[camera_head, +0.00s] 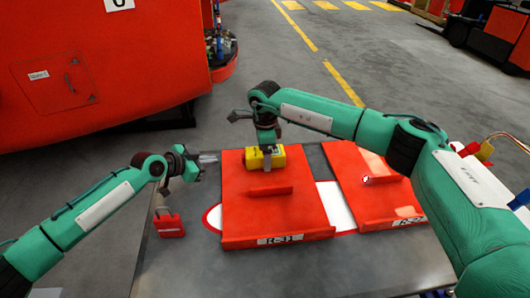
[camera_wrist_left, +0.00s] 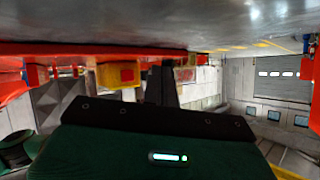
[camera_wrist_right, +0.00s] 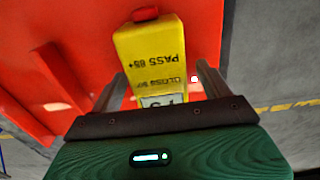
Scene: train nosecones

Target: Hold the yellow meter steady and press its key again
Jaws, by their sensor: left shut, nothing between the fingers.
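The yellow meter (camera_head: 277,153) lies on the far part of a red panel (camera_head: 270,212) marked R-31. In the right wrist view the meter (camera_wrist_right: 150,50) shows upside-down lettering, a small display (camera_wrist_right: 164,100) and a red key (camera_wrist_right: 146,13) at its far end. My right gripper (camera_head: 266,160) reaches down over the meter with a finger on each side and looks shut on it. My left gripper (camera_head: 208,158) is shut and empty, left of the meter and apart from it. In the left wrist view the red key (camera_wrist_left: 127,75) faces my left gripper.
A second red panel (camera_head: 365,190) lies to the right on the grey table (camera_head: 300,275). A small red piece (camera_head: 169,226) stands at the table's left. A large red train nose (camera_head: 90,70) is behind at left. The left table area is mostly clear.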

